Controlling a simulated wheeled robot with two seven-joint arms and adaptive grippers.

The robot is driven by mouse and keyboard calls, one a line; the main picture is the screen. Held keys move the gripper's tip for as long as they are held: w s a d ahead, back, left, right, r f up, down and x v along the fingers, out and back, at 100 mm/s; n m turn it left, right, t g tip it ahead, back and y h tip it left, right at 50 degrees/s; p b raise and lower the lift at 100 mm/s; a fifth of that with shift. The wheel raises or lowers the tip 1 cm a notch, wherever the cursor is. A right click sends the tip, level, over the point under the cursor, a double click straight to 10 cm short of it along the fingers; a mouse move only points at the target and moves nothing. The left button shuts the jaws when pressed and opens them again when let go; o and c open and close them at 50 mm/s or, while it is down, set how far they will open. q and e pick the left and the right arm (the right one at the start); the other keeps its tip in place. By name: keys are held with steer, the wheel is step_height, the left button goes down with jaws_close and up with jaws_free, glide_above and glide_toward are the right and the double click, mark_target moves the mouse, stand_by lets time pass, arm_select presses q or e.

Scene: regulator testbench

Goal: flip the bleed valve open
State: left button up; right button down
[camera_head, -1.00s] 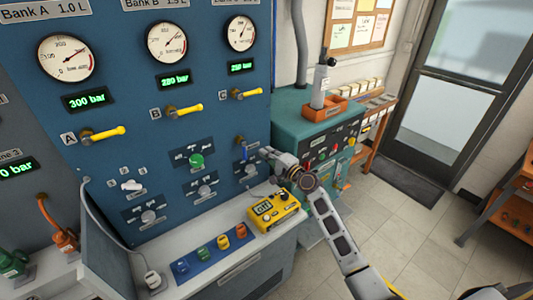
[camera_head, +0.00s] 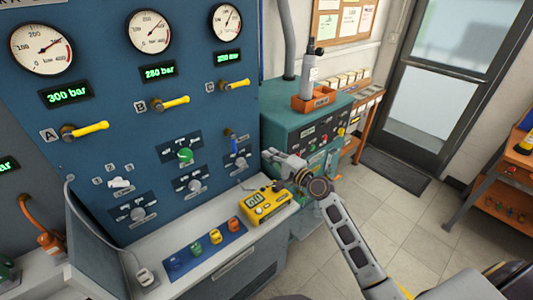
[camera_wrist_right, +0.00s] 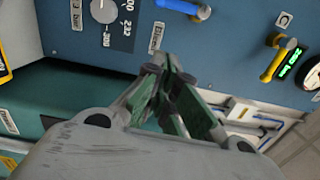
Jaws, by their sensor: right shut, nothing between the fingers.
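The bleed valve (camera_head: 234,144) is a small blue lever on the right part of the blue panel, hanging down from its brass-coloured pivot. Its blue handle (camera_wrist_right: 184,8) also shows at the top edge of the right wrist view, partly cut off, beside a small label. My right gripper (camera_head: 267,154) is to the right of the lever and a little lower, apart from it. In the right wrist view its fingertips (camera_wrist_right: 168,72) are together and empty, below the blue handle in the picture. My left gripper is not in view.
Yellow levers (camera_head: 84,130) sit under the gauges. A yellow meter (camera_head: 265,206) stands on the ledge below my right gripper, beside a blue strip (camera_head: 208,248) with coloured pieces. A teal cabinet (camera_head: 290,112) stands right of the panel. Open floor lies at right.

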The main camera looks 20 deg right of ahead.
steer(key=shift+s+d, duration=0.2)
steer(key=shift+s, duration=0.3)
steer(key=shift+a, duration=0.1)
